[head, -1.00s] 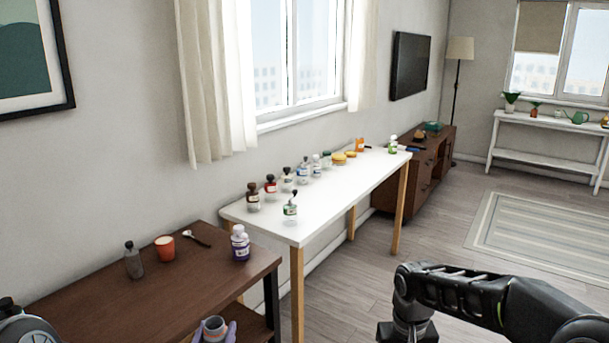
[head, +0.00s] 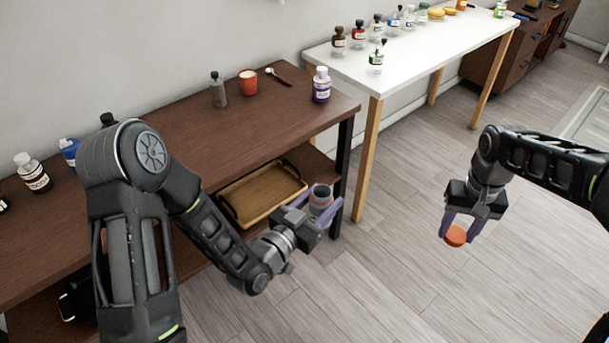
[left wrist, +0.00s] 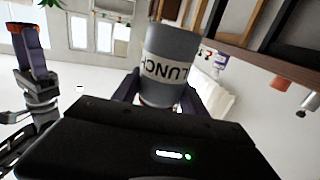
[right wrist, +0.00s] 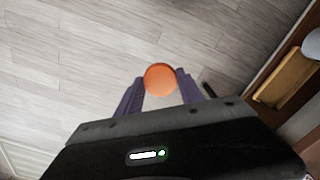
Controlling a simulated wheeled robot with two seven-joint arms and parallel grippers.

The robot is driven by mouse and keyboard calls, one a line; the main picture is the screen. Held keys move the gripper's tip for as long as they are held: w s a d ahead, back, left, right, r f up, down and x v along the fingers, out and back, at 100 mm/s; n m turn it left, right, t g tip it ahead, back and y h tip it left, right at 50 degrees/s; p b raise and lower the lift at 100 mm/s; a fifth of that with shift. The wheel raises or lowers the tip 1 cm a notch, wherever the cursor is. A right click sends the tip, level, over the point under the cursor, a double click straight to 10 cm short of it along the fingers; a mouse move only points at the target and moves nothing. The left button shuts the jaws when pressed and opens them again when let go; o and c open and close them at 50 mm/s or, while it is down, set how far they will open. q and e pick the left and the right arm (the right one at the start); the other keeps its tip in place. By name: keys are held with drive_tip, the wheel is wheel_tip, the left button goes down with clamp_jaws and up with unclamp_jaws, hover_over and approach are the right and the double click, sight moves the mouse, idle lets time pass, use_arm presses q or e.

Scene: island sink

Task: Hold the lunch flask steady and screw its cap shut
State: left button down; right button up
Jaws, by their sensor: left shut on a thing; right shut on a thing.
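The grey lunch flask (head: 321,197) is held in my left gripper (head: 318,208), in front of the brown table's right end. Its top looks open and dark. In the left wrist view the flask (left wrist: 168,62) shows the word LUNCH between the purple fingers. My right gripper (head: 466,222) is shut on the orange cap (head: 455,236), over the floor to the right of the flask. The right wrist view shows the cap (right wrist: 160,79) between the fingertips. The cap and flask are well apart.
The brown table (head: 180,150) bears an orange cup (head: 248,82), a grey bottle (head: 218,92), a spoon (head: 278,76) and a purple bottle (head: 321,86). A wooden tray (head: 262,196) lies on its lower shelf. A white table (head: 420,52) with several bottles stands behind. The floor between my grippers is clear.

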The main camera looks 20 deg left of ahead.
use_arm(q)
drive_tip(key=s+d+f+m+g+h, duration=0.2)
drive_tip(key=s+d+m+h, duration=0.1)
drive_tip(key=d, duration=0.3)
drive_tip(key=shift+s+d+f+g+h, duration=0.2)
drive_tip(key=shift+s+f+g+h, duration=0.15)
drive_tip(key=shift+s+h, duration=0.3)
use_arm(e)
drive_tip(key=s+a+r+n, duration=0.1)
drive_tip(key=a+r+n, duration=0.2)
drive_tip(key=a, duration=0.9)
drive_tip(key=s+a+r+n, duration=0.2)
drive_tip(key=a+r, duration=0.4)
drive_tip(key=a, duration=0.6)
drive_tip(key=shift+a+n, duration=0.2)
drive_tip(key=shift+n, duration=0.2)
drive_tip(key=shift+f, duration=2)
drive_tip(key=shift+f, duration=0.1)
